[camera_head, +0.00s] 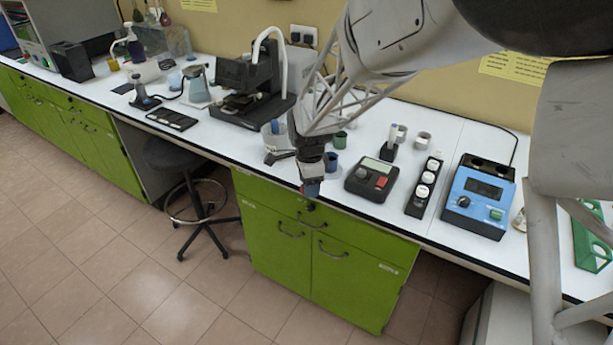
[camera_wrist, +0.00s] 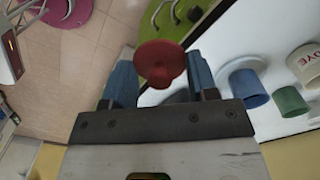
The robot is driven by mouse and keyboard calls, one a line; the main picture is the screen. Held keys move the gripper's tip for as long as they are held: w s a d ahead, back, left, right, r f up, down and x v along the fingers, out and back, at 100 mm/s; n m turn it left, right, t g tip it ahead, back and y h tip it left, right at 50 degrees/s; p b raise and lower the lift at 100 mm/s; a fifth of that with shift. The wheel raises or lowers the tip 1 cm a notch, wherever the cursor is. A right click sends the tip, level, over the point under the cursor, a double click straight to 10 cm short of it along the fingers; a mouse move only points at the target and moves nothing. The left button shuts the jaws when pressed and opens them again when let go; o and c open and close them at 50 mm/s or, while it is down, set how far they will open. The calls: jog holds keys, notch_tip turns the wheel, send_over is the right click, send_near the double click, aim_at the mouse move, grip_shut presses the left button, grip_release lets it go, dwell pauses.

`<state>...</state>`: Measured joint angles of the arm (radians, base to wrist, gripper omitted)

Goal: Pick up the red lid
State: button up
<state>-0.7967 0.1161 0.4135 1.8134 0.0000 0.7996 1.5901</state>
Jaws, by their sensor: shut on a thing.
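The red lid (camera_wrist: 160,60) is a round disc with a narrower knob. In the wrist view it sits between the two blue fingers of my gripper (camera_wrist: 160,82), which is shut on it. In the head view my gripper (camera_head: 312,182) hangs at the front edge of the white bench, above the green cabinet front. The lid itself cannot be made out clearly there, as the fingers and wrist hide it.
To the right are a dark device (camera_head: 371,180), a black rack (camera_head: 424,188) and a blue device (camera_head: 478,200). A microscope-like machine (camera_head: 252,90) stands left. A stool (camera_head: 182,154) is below.

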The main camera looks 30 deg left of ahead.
jog(key=shift+s+d, duration=0.3)
dwell(0.6)
jog(key=shift+m, duration=0.3)
jog(key=w+a+r, duration=0.2)
jog(key=w+a, duration=0.1)
jog(key=w, duration=0.3)
jog(key=w+a+r, duration=0.3)
jog(key=w+a, duration=0.1)
jog(key=w, duration=0.3)
jog(key=w+a+r, duration=0.2)
jog(key=w+a, duration=0.1)
jog(key=w, duration=0.4)
jog(key=shift+w+a+r, duration=0.15)
jog(key=shift+w+a, duration=0.1)
jog(key=shift+a, duration=0.15)
jog(key=shift+f, duration=3.15)
jog(key=shift+f, duration=0.2)
